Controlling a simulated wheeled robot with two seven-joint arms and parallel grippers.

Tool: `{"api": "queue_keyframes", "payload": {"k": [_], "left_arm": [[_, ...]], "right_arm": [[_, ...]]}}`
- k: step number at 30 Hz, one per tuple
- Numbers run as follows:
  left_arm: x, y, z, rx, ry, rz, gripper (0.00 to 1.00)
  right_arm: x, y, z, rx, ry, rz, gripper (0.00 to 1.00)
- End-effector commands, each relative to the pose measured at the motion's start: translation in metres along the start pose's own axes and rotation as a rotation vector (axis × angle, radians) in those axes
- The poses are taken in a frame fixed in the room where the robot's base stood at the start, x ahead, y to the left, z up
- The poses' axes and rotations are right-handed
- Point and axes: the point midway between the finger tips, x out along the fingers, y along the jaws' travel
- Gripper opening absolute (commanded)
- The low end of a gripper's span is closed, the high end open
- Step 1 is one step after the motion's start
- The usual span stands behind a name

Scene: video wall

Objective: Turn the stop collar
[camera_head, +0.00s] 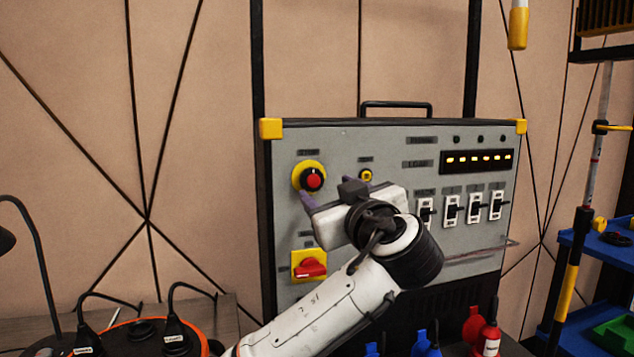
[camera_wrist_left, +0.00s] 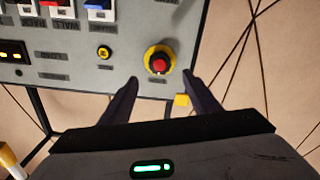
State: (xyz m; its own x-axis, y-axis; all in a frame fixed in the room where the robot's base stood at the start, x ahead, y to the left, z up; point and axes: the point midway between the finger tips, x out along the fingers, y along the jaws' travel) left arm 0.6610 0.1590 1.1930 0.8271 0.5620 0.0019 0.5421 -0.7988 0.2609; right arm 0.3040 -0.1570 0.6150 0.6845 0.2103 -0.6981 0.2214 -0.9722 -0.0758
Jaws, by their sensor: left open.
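The stop control on the grey panel has a red button (camera_head: 314,181) in a black collar on a yellow round plate (camera_head: 297,172). In the left wrist view the red button (camera_wrist_left: 159,66) and its yellow plate (camera_wrist_left: 152,51) show between and just beyond the fingertips. My left gripper (camera_head: 322,190) is open in front of the panel, just below and right of the button in the head view. In the wrist view its two fingers (camera_wrist_left: 160,77) are spread on either side of the button, with nothing held. Whether they touch the collar cannot be told. My right gripper is not in view.
The panel (camera_head: 390,136) also carries a small yellow button (camera_head: 366,175), a red rotary switch on yellow (camera_head: 311,268), several breaker switches (camera_head: 474,207) and a lit display (camera_head: 478,161).

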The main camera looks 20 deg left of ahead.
Motion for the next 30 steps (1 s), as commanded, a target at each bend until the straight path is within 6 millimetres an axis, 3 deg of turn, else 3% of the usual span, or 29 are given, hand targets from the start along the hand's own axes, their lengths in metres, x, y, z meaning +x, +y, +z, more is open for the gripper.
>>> {"api": "queue_keyframes", "payload": {"k": [6, 12, 25, 30], "left_arm": [[0.043, -0.001, -0.003, 0.005, 0.001, -0.003, 0.56], [0.072, 0.000, -0.002, 0.004, -0.001, 0.000, 0.56], [0.084, 0.000, 0.001, 0.003, -0.003, 0.002, 0.56], [0.084, 0.000, 0.001, 0.002, -0.003, 0.002, 0.29]], "right_arm": [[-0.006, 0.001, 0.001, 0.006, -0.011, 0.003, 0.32], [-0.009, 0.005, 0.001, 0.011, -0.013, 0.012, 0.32], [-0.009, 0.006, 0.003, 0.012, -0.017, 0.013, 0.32], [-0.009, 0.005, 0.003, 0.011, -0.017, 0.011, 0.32]]}}
